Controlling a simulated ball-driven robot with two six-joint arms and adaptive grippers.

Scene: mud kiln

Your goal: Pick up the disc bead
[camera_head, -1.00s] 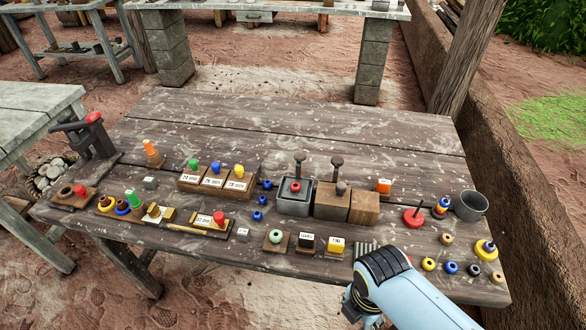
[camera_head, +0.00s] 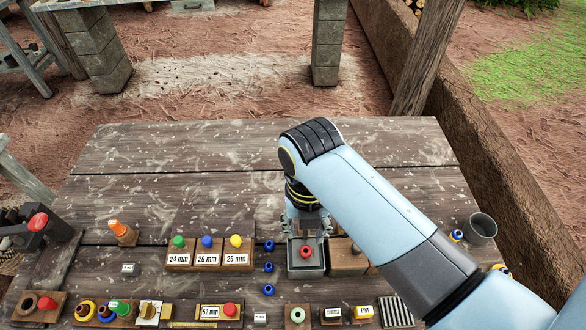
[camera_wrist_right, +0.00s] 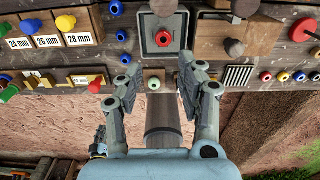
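No bead is marked as the disc bead, and I cannot tell which one it is. A red bead (camera_head: 306,252) sits in the open grey box (camera_head: 306,271); it also shows in the right wrist view (camera_wrist_right: 163,39). Three blue beads (camera_head: 268,267) stand in a column left of the box. A row of small round beads (camera_wrist_right: 283,76) shows at the right of the wrist view. My right gripper (camera_head: 308,222) hangs over the grey box. In the wrist view (camera_wrist_right: 155,78) its two fingers are apart with nothing between them. My left gripper is not in view.
Labelled blocks with coloured knobs (camera_head: 207,259) stand left of the box. A wooden box (camera_head: 345,262) adjoins it. A green bead holder (camera_head: 297,315) and a ribbed plate (camera_head: 396,311) lie at the front. A metal cup (camera_head: 481,229) stands far right. The table's back is clear.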

